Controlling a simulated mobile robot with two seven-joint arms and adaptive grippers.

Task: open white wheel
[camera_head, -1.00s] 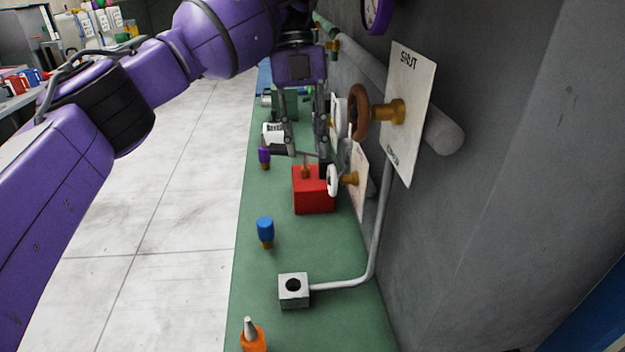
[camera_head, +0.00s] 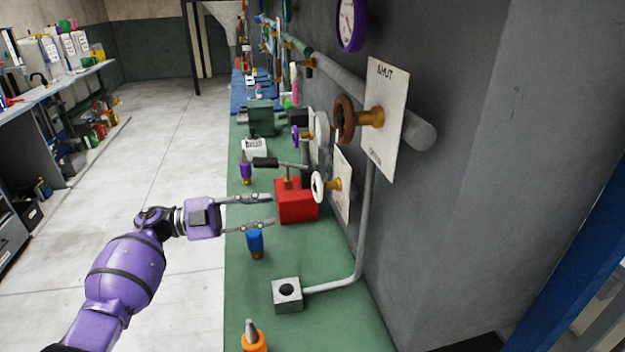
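A small white wheel (camera_head: 318,187) sits on a brass stem in front of a pale plate (camera_head: 342,186) on the wall, just right of the red box (camera_head: 296,205). A brown wheel (camera_head: 344,119) on a brass stem is above it, before a plate marked SHUT at its top. Another pale round shape (camera_head: 321,128) is partly hidden beside the brown wheel. My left gripper (camera_head: 272,210) is open and empty, its two fingers spread and pointing right towards the red box, left of the white wheel and apart from it. My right gripper is not in view.
On the green bench (camera_head: 330,262) stand a blue-topped knob (camera_head: 255,241), a grey block (camera_head: 287,294) with a pipe, an orange cone-topped item (camera_head: 253,341) and a purple-topped knob (camera_head: 246,172).

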